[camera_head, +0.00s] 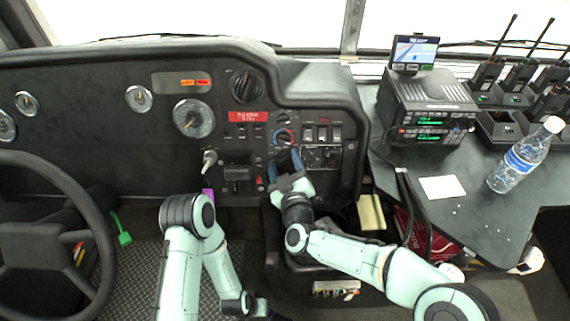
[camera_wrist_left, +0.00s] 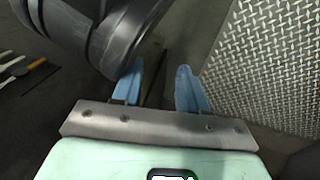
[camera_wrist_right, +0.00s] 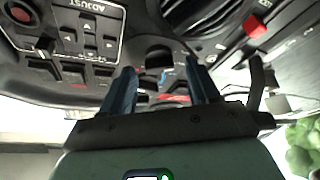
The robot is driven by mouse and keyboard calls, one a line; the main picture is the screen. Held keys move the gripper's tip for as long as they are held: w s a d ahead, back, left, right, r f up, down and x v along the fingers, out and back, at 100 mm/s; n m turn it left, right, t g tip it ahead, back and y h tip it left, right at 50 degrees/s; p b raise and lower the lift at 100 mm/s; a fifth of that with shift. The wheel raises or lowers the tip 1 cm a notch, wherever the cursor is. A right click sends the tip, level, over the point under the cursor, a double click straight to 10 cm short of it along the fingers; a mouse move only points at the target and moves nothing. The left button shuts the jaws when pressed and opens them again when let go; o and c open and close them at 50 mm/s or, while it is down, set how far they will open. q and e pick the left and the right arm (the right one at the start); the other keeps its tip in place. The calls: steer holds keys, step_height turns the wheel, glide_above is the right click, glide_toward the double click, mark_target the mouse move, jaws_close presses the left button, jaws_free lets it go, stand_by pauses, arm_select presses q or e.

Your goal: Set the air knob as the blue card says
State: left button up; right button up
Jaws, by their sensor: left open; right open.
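The knob with a red and blue ring (camera_head: 284,136), which looks like the air knob, is on the dashboard panel right of the steering wheel. My right gripper (camera_head: 285,163) is open just below it, with its blue fingers pointing up at the panel. In the right wrist view, blue and red marks (camera_wrist_right: 164,74) show between the open fingers, and nothing is held. The knob's pointer is too small to read. My left gripper (camera_wrist_left: 161,74) is open and empty in the left wrist view, low over the dark floor. I cannot make out a blue card.
A larger black knob (camera_head: 247,86) is up and left of the ringed knob. Rocker switches (camera_head: 322,132) are close on its right. A white-knobbed lever (camera_head: 209,158) stands left. The desk at right holds a water bottle (camera_head: 523,158), a radio stack (camera_head: 428,105) and a white card (camera_head: 442,187).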

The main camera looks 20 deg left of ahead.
steer(key=c, duration=1.1)
steer(key=shift+o, duration=0.3)
